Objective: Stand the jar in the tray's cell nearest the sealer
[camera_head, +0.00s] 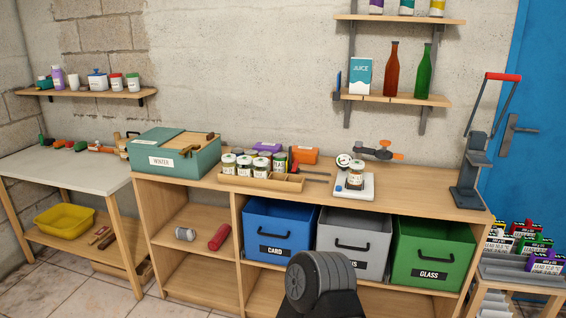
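A glass jar (355,176) with a pale label stands upright on a white square plate (340,188) towards the right of the worktop. A low wooden tray (262,187) lies to its left. Several similar jars (261,167) stand in the tray's left and middle parts; its right end (290,183) looks empty. A grey lever press with a red handle (475,165), probably the sealer, stands upright at the worktop's right end. Neither of my grippers shows in the head view.
A green lidded box (172,158) stands left of the tray. Purple and orange packets (305,155) and tools lie behind it. Blue (280,232), grey (352,243) and green (432,250) bins sit below. The worktop (420,205) is clear between plate and press.

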